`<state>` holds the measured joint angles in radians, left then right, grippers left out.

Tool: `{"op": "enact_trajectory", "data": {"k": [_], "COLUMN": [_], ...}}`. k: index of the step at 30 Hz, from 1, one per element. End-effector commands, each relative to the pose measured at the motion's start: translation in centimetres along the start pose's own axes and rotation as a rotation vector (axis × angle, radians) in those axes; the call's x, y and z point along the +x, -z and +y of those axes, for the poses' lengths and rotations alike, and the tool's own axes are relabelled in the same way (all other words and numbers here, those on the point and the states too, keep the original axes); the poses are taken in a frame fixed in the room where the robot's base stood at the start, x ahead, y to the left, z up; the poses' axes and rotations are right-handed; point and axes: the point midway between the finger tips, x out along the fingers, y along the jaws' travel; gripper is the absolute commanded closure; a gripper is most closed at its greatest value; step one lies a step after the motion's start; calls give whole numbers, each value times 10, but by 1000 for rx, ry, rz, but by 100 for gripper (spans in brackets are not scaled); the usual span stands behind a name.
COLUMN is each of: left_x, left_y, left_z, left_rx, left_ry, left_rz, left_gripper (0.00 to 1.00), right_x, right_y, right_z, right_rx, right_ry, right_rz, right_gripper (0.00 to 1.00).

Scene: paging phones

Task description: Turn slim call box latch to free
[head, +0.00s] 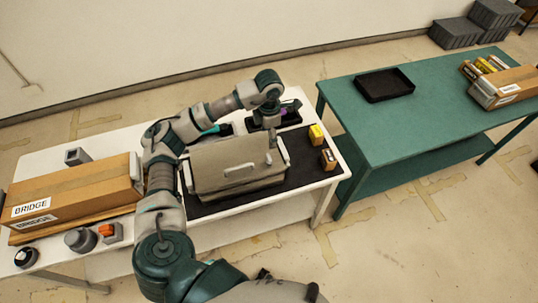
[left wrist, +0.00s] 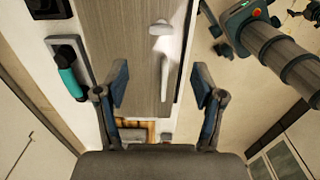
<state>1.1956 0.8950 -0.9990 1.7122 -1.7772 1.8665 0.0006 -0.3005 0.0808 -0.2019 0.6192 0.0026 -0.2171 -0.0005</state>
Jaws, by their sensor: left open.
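A grey call box (head: 235,166) with a pale front handle and a raised lever at its upper right stands on the dark mat. In the left wrist view its grey panel (left wrist: 140,65) carries a pale knob-like latch (left wrist: 160,28) and a long pale handle (left wrist: 165,75). My left gripper (head: 269,122) is at the far right side of the box, partly hidden by my arm. In the left wrist view its fingers (left wrist: 161,84) are spread wide with nothing between them, with the panel beyond. I cannot tell the latch's exact setting. My right gripper is not seen.
A teal handset (left wrist: 68,76) lies beside the panel. A cardboard box marked BRIDGE (head: 75,190) stands left. Small yellow (head: 316,134) and brown (head: 328,159) boxes stand right. A green table (head: 430,105) holds a black tray (head: 384,85) and another carton (head: 505,87).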

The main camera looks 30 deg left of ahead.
Motion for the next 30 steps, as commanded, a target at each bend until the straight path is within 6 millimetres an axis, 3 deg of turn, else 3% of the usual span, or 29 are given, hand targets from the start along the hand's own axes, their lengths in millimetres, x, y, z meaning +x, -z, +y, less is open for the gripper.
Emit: {"op": "enact_trajectory", "data": {"k": [9,15,21,29,30], "left_x": [77,110,125,126,126], "left_y": [1,0,0,0,0], "left_z": [-1,-1,0,0,0], "left_rx": [1,1,0,1,1], "left_ry": [4,2,1,1,1], "left_rz": [2,-2,-3,-3,-3], "left_gripper": [31,31,31,31,39], "right_x": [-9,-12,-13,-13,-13], "right_y": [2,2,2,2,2], "right_z": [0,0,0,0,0], "right_rx": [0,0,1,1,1], "right_ry": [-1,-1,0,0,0], "right_rz": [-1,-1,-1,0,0], "right_gripper": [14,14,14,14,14]}}
